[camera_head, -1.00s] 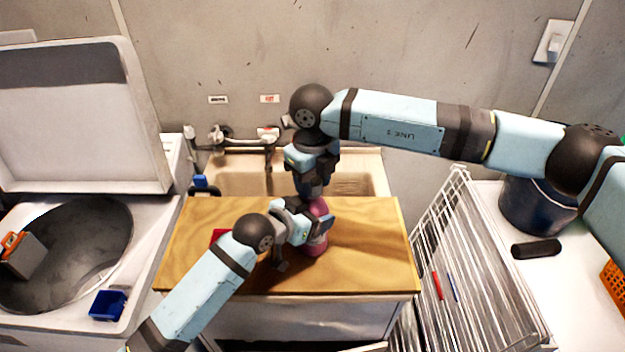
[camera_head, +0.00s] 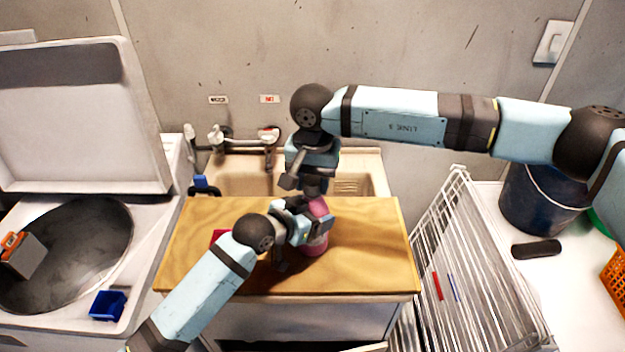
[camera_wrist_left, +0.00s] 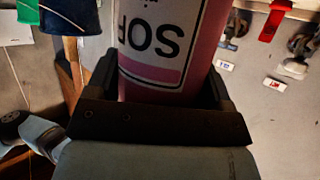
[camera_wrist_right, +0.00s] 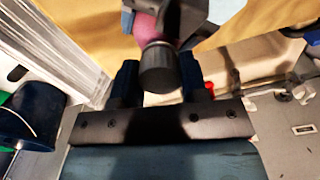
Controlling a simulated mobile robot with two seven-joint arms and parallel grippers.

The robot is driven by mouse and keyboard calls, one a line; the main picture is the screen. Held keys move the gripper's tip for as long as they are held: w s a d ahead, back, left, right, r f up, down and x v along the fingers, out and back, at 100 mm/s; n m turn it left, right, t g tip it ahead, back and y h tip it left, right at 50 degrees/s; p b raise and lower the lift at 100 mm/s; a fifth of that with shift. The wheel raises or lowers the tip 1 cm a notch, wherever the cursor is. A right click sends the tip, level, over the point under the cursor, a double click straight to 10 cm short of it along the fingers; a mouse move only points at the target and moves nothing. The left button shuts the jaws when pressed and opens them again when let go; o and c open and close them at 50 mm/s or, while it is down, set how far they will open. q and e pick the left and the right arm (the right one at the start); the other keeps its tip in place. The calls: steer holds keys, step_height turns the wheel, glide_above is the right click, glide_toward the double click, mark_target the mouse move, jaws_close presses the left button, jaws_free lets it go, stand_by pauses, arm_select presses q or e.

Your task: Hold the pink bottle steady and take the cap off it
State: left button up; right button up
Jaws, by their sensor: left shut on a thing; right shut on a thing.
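The pink bottle (camera_head: 314,246) stands upright on the wooden board, partly hidden by my left gripper (camera_head: 305,229). In the left wrist view the bottle (camera_wrist_left: 165,50) with its white label lies between the fingers of my left gripper (camera_wrist_left: 160,85), which is shut on it. My right gripper (camera_head: 315,192) is above the bottle, pointing down. In the right wrist view the black cap (camera_wrist_right: 158,72) sits between the fingers of my right gripper (camera_wrist_right: 160,80), shut on it. The cap is against the pink top of the bottle (camera_wrist_right: 148,28); I cannot tell how loose it is.
The wooden board (camera_head: 370,265) has free room right of the bottle. A red item (camera_head: 218,235) lies partly hidden behind my left arm. A sink (camera_head: 235,182) is behind, a white wire rack (camera_head: 455,270) at right, an open washer (camera_head: 75,250) with a blue box (camera_head: 107,305) at left.

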mark_target(313, 180)
steer(key=n, duration=0.2)
steer(key=shift+n, duration=0.3)
steer(key=shift+r, duration=0.15)
steer(key=shift+r, duration=0.95)
steer(key=shift+r, duration=2.05)
arm_select(q)
steer(key=o, duration=1.7)
